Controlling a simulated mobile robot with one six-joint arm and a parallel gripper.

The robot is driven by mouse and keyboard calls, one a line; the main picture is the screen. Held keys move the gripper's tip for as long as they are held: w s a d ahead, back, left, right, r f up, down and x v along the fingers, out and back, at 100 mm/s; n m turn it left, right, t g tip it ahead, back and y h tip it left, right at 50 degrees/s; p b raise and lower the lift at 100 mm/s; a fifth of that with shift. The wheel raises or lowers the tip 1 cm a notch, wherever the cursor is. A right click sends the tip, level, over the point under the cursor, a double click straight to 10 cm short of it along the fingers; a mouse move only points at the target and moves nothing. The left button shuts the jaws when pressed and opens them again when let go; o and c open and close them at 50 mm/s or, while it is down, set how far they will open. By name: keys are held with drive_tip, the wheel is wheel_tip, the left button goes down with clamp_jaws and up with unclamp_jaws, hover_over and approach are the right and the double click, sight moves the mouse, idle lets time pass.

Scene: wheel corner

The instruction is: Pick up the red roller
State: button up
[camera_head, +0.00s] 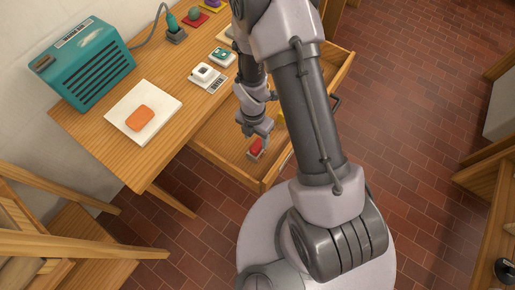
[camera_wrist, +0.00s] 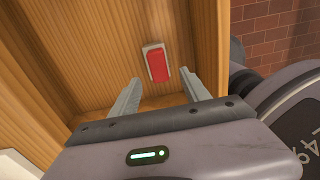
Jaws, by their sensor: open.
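The red roller (camera_wrist: 157,65) lies on the wooden floor of the open drawer (camera_wrist: 95,35), on or against a pale grey piece. In the wrist view it is just beyond my fingertips, roughly centred between them and tilted slightly. My gripper (camera_wrist: 160,77) is open, with nothing between its fingers. In the head view the red roller (camera_head: 256,146) shows near the drawer's front left corner. My gripper (camera_head: 257,130) reaches down into the drawer close above it; the exact gap is hard to tell.
The drawer's walls (camera_head: 228,171) rise around the roller. The desk (camera_head: 105,130) holds a teal radio (camera_head: 88,68), a white board (camera_head: 143,111) with an orange block (camera_head: 139,118), and small items. Brick floor (camera_head: 420,130) is open at right.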

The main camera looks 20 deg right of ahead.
sight(257, 145)
drive_tip(key=f+b, duration=0.1)
drive_tip(key=f, duration=0.2)
drive_tip(key=f+b, duration=0.2)
drive_tip(key=f, duration=0.1)
drive_tip(key=shift+w+d+f+b, duration=0.1)
drive_tip(key=shift+d+f+b, duration=0.1)
drive_tip(key=shift+f+b, duration=0.15)
drive_tip(key=shift+r, duration=0.1)
drive_tip(key=shift+c, duration=0.6)
clamp_jaws()
